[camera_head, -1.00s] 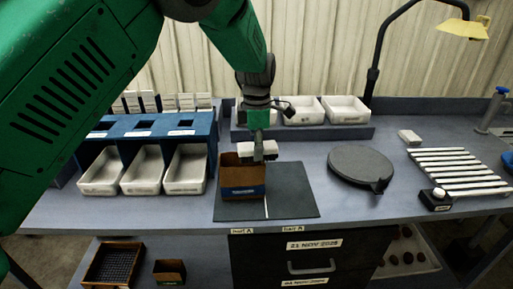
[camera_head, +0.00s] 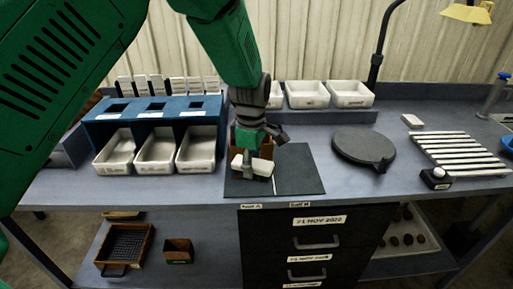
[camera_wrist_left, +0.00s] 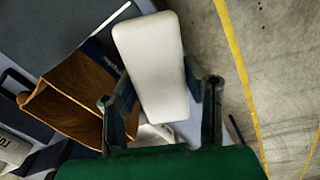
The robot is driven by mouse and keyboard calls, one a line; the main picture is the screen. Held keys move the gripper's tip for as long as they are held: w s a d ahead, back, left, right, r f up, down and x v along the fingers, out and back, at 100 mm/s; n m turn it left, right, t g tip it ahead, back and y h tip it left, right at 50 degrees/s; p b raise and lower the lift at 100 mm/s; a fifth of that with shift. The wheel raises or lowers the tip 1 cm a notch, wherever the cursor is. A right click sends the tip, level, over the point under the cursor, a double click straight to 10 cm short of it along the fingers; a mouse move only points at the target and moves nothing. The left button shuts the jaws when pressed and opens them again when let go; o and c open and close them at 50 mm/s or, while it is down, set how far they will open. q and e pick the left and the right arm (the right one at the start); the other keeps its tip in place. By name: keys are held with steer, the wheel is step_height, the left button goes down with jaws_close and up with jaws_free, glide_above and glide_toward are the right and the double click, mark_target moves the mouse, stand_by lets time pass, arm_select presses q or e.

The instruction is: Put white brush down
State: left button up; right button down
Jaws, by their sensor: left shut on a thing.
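The white brush (camera_head: 258,167) is a pale block with rounded corners. My left gripper (camera_head: 248,158) is shut on it and holds it in front of the brown box (camera_head: 266,146), over the dark mat's near left part. Whether the brush touches the mat cannot be told. In the left wrist view the brush (camera_wrist_left: 152,62) lies between the two fingers of my left gripper (camera_wrist_left: 160,92), with the open box (camera_wrist_left: 85,88) just left of it. The gripper and brush hide much of the box in the head view. My right gripper is not in view.
The dark mat (camera_head: 300,172) is bare on its right half. A round dark grey plate (camera_head: 362,146) and a slatted roller rack (camera_head: 455,150) stand to the right. A blue rack with white trays (camera_head: 155,150) stands left. Drawers (camera_head: 316,241) are below the front edge.

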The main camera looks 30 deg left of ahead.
arm_select(q)
steer(key=s+d+f+m, duration=0.3)
steer(key=s+f+m, duration=1.5)
steer(key=s+m, duration=0.1)
steer(key=shift+s+d+f+m, duration=0.2)
steer(key=shift+f+m, duration=0.1)
steer(key=shift+f, duration=0.05)
steer(key=shift+a, duration=0.1)
